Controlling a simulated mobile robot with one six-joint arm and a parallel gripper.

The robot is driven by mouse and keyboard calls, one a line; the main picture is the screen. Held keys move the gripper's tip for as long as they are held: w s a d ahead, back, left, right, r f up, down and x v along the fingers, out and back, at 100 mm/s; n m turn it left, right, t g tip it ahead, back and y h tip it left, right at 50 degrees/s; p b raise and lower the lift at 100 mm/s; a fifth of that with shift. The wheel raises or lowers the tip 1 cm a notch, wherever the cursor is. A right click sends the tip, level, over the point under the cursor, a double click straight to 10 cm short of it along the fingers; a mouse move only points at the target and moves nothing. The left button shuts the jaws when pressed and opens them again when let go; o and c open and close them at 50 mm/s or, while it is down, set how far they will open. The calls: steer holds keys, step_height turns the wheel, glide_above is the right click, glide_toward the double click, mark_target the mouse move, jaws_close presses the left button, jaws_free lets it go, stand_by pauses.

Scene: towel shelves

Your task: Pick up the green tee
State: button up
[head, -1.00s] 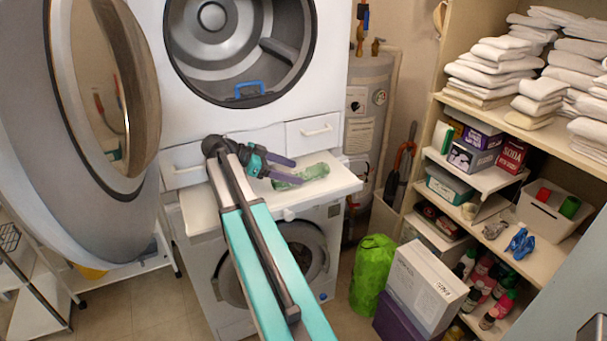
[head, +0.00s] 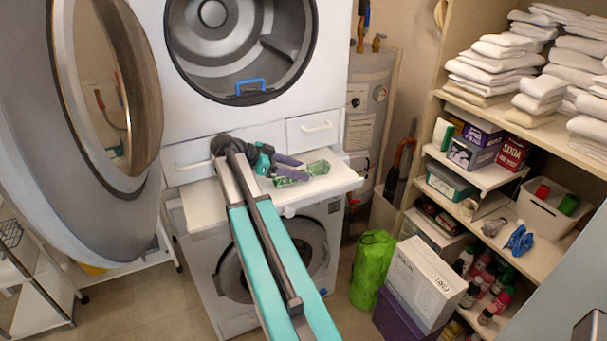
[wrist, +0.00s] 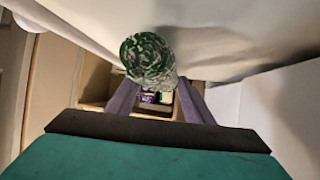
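The green tee is a rolled, green-and-white mottled bundle (head: 318,168) on the white pull-out shelf (head: 345,181) between the dryer and the washer. In the wrist view the tee (wrist: 147,55) shows its round rolled end, lying against the white surface. My gripper (head: 304,170) is at the tee, its purple fingers reaching over or beside it. In the wrist view the two fingers of my gripper (wrist: 158,98) stand apart, with the tee across the gap between them. I cannot tell whether either finger touches it.
The open round dryer door (head: 105,85) hangs at the left. The dryer drum (head: 240,45) is open above the shelf. A green bag (head: 372,270) and a white box (head: 425,285) stand on the right. Shelves with folded white towels (head: 490,65) line the right side.

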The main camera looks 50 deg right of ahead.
mark_target(297, 169)
steer(key=c, duration=0.5)
steer(key=shift+r, duration=0.15)
steer(key=shift+r+b, duration=1)
steer(key=shift+r, duration=0.65)
steer(key=shift+s+a+r+b, duration=0.25)
steer(key=shift+s+a+b, duration=0.45)
steer(key=shift+s+a, duration=1.2)
steer(key=shift+s+a+r+b, duration=0.2)
steer(key=shift+s+a+b, duration=0.85)
steer(key=shift+s, duration=1.3)
steer(key=shift+s+a+r+b, duration=0.25)
steer(key=shift+s+a+b, duration=0.15)
steer(key=shift+s+a, duration=1.6)
steer(key=shift+s+d, duration=0.15)
